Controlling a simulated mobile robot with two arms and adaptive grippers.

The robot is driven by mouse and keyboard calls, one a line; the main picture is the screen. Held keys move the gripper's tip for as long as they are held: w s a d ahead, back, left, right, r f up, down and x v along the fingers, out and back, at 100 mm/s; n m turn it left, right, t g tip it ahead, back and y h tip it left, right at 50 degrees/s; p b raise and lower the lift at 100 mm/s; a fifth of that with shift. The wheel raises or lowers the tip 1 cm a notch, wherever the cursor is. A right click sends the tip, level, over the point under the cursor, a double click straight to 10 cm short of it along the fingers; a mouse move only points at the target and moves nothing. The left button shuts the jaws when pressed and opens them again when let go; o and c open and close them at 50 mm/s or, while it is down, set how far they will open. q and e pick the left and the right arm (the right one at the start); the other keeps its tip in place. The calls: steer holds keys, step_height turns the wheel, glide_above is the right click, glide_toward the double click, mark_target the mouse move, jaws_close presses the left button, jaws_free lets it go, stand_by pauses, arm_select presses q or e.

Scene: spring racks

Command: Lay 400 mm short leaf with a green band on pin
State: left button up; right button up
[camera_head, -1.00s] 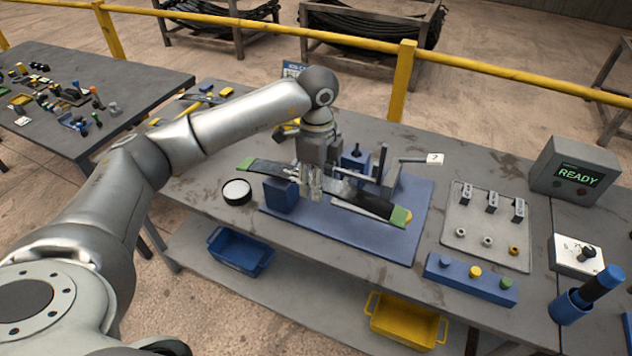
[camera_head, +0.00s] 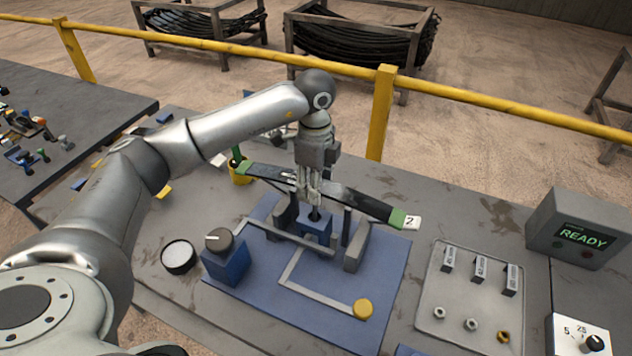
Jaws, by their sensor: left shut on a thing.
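The leaf (camera_head: 355,201) is a long dark strip with green bands at both ends. My left gripper (camera_head: 312,200) is shut on it near its middle. It is held roughly level over the blue fixture plate (camera_head: 380,268). Below the gripper stands a blue block (camera_head: 314,228) with a dark upright pin (camera_head: 314,214), partly hidden by the fingers. Grey uprights (camera_head: 356,247) stand beside it. I cannot tell whether the leaf touches the pin. My right gripper is not in view.
A blue block with a dark knob (camera_head: 224,260) and a round white-topped tin (camera_head: 179,256) are at the left. A yellow button (camera_head: 363,309) is on the plate's front. A grey tray (camera_head: 466,300) with clips and nuts and a READY box (camera_head: 582,230) are at the right.

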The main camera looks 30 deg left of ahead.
mark_target(314, 205)
arm_select(q)
steer(key=shift+s+r, duration=0.25)
steer(key=shift+w+f+b, duration=0.1)
steer(key=shift+f+b, duration=0.2)
steer(key=shift+f, duration=0.1)
steer(key=shift+f+b, duration=0.4)
steer(key=shift+f, duration=0.15)
steer(key=shift+f+b, duration=1.15)
steer(key=shift+f, duration=0.5)
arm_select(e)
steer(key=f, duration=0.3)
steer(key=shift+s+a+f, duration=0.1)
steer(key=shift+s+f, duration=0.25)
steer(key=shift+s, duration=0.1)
arm_select(q)
steer(key=shift+f+b, duration=1.2)
steer(key=shift+f, duration=0.5)
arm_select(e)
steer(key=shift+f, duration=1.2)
